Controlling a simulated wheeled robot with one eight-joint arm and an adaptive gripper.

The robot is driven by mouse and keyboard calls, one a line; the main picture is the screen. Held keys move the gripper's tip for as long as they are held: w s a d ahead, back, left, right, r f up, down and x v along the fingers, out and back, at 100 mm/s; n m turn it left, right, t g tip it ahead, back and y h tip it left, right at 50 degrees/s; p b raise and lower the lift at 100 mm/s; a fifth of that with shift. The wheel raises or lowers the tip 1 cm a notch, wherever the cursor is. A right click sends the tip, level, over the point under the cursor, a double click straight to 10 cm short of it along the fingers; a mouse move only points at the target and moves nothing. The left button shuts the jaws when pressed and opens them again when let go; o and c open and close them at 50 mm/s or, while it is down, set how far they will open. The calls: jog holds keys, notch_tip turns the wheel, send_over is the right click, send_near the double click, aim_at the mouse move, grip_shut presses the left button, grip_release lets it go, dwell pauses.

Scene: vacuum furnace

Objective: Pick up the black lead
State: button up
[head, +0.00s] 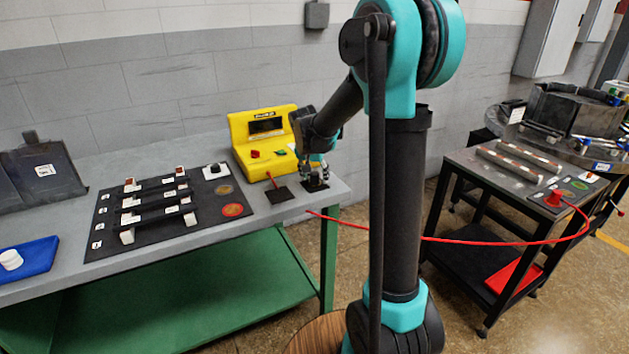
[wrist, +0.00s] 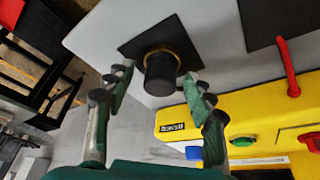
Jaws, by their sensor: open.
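The black lead shows in the wrist view as a black cylindrical plug (wrist: 161,75) with a brass-coloured ring, standing on a square black pad (wrist: 188,38). My gripper (wrist: 157,80) is open, with one fingertip on each side of the plug in that view. I see gaps between the fingers and the plug, and nothing is held. In the head view my gripper (head: 316,172) points down over the pad (head: 312,187) at the right end of the grey bench. There the gripper mostly hides the plug.
A yellow instrument box (head: 250,132) stands close behind the gripper. A second black pad (head: 279,195) lies to the left, near a red lead (head: 345,221) that runs across to the right-hand cart (head: 480,188). A black board (head: 165,232) with fixtures covers the bench's middle.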

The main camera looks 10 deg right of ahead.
grip_shut()
dwell(0.5)
